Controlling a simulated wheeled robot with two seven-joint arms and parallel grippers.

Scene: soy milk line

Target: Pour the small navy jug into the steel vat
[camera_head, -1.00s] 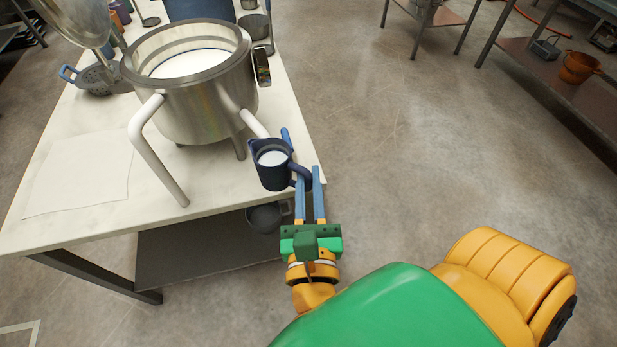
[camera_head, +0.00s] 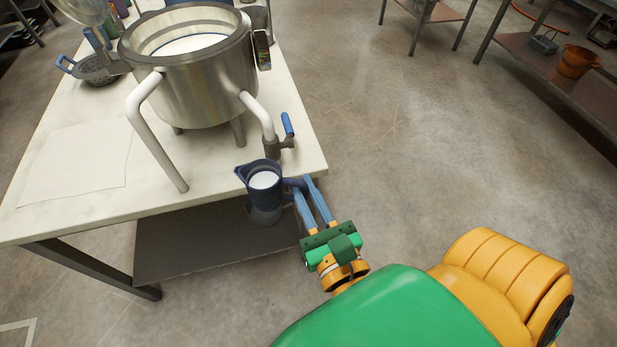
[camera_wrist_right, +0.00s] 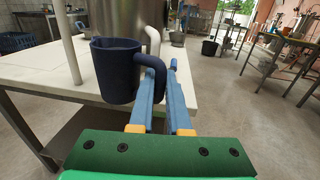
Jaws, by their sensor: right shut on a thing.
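The small navy jug (camera_head: 262,186) holds white liquid and is upright. My right gripper (camera_head: 306,186) is shut on its handle, holding it in the air just off the table's front right corner. The jug also shows in the right wrist view (camera_wrist_right: 116,72), with the gripper (camera_wrist_right: 158,80) at its handle. The steel vat (camera_head: 195,88) stands on the table behind and to the left of the jug, on pale legs. It is open at the top and has white liquid inside. My left gripper is not in view.
The white table (camera_head: 75,197) has a pale sheet (camera_head: 75,160) at its left. A blue-handled tap (camera_head: 284,136) juts from the vat near the right edge. A strainer (camera_head: 95,70) lies left of the vat. A dark shelf (camera_head: 190,250) is below. Open floor lies right.

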